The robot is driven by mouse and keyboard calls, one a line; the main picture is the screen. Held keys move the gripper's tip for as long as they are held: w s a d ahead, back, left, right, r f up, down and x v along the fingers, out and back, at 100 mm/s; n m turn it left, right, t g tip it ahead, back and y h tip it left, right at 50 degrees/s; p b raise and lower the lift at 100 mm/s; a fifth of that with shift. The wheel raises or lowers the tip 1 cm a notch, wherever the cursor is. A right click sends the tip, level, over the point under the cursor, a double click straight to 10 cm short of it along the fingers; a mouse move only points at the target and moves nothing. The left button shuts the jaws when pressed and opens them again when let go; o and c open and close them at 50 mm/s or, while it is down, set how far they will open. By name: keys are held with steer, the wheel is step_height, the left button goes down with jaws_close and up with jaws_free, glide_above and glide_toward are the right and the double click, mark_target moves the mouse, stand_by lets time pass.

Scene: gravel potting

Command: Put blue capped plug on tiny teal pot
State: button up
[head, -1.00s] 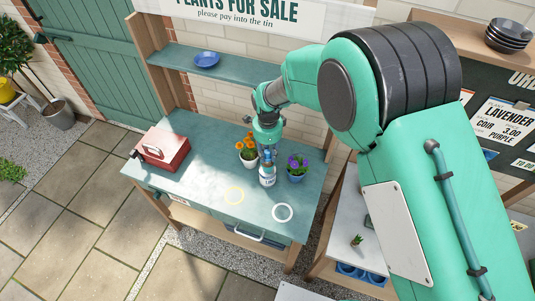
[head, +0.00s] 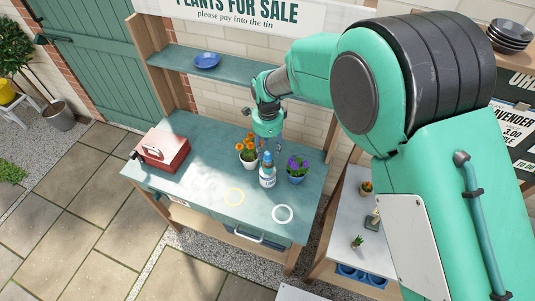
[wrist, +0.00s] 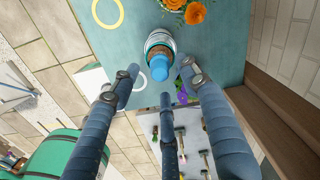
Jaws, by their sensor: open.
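The bottle stands upright between two flower pots. Small plants also show there.
Orange flowers (head: 248,150) and purple flowers (head: 297,166) stand close beside the bottle. A yellow ring (head: 234,196) and a white ring (head: 283,214) mark the bench front. A red box (head: 162,151) sits left. The side table (head: 345,215) is lower right.

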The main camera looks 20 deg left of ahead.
mark_target(268, 153)
step_height(268, 153, up, 8)
stand_by(0.4)
steer(key=shift+f, duration=0.15)
stand_by(0.4)
steer(key=shift+d, duration=0.1)
steer(key=s+d+r+n+t+y, duration=0.1)
steer(key=d+r+n, duration=0.2)
steer(key=d+r, duration=0.75)
steer(key=s+d+r+n+t, duration=0.1)
steer(key=s+d+r+n, duration=0.1)
steer(key=d+r, duration=0.85)
steer(key=s+d+r+n+t, duration=0.1)
steer(key=s+d+r+n, duration=0.1)
steer(key=s+d, duration=0.8)
steer(key=s+d+r+n+t+h, duration=0.1)
steer(key=s+d+n, duration=0.4)
steer(key=s+d, duration=0.5)
steer(key=shift+s+d+r+t, duration=0.15)
steer(key=shift+d+r+t, duration=0.7)
steer(key=shift+d, duration=0.1)
